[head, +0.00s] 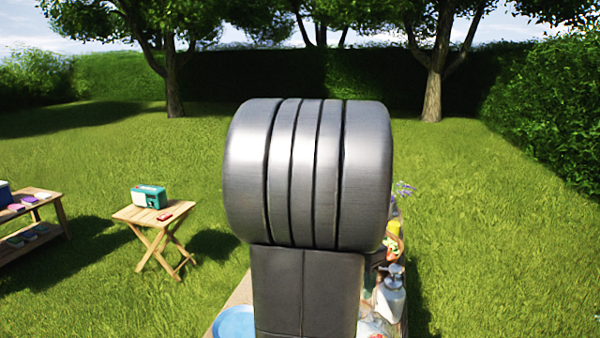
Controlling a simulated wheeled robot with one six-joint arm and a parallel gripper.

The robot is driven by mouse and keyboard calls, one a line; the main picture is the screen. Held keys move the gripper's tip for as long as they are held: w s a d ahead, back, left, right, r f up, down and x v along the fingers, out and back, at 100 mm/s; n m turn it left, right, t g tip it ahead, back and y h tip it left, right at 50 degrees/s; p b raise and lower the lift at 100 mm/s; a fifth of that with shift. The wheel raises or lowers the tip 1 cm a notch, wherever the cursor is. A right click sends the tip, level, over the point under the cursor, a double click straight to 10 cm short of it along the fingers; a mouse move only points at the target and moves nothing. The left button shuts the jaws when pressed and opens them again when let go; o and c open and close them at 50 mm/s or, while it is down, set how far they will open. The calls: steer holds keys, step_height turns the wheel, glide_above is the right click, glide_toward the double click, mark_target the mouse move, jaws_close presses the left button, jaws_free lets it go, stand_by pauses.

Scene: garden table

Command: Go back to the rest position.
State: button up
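A large grey cylindrical joint and a dark link of my own arm fill the middle of the head view. My gripper is not in view; it may be hidden behind the arm or out of frame. What the gripper holds, if anything, cannot be seen.
Behind my arm is a wooden table (238,298), mostly hidden. A blue plate (235,322) lies at its left; a white bottle (389,298) and several colourful items stand at its right. A folding table (140,215) with a green box (149,196) and a bench (45,207) stand left on grass.

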steer(key=shift+r+p, duration=1.25)
steer(key=shift+r, duration=0.8)
